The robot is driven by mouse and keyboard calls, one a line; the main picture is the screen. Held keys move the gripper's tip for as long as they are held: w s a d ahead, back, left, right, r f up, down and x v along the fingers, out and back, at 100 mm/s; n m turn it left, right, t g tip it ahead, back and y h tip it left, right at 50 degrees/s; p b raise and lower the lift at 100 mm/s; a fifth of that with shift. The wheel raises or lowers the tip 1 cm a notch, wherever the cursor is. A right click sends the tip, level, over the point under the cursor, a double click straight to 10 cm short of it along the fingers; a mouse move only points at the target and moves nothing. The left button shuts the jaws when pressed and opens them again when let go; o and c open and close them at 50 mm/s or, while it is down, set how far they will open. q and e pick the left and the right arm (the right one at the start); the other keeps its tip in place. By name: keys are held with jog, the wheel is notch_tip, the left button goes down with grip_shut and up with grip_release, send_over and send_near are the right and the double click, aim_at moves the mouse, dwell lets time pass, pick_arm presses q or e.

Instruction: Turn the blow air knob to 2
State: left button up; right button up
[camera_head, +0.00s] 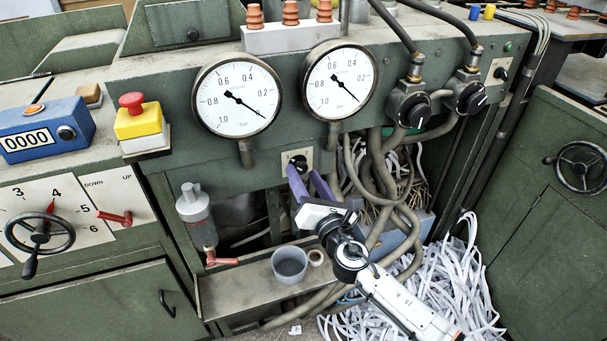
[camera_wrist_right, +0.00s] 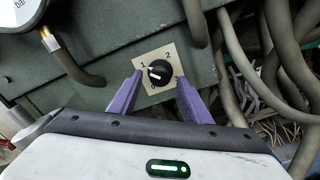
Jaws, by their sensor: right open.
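A small black knob (camera_wrist_right: 158,72) sits on a light square plate (camera_wrist_right: 169,60) marked 0, 1 and 2. Its white pointer mark is turned towards the 1. No name on the plate is readable. In the head view the knob (camera_head: 298,162) is on the green panel below and between two dials. My right gripper (camera_head: 304,174), with purple fingers, is open in front of the plate. In the wrist view its fingertips (camera_wrist_right: 159,77) lie on either side of the knob, with visible gaps. I cannot tell how far they are from the panel. My left gripper is not in view.
Two pressure gauges (camera_head: 237,96) hang above the knob. Thick hoses (camera_head: 385,185) run close on its right. Two larger black knobs (camera_head: 410,108) are at the upper right. A grey cup (camera_head: 289,264) stands on a ledge below, near shredded paper (camera_head: 455,285).

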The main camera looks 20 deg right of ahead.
jog(key=shift+w, duration=0.7)
jog(key=c, duration=1)
jog(key=shift+c, duration=0.2)
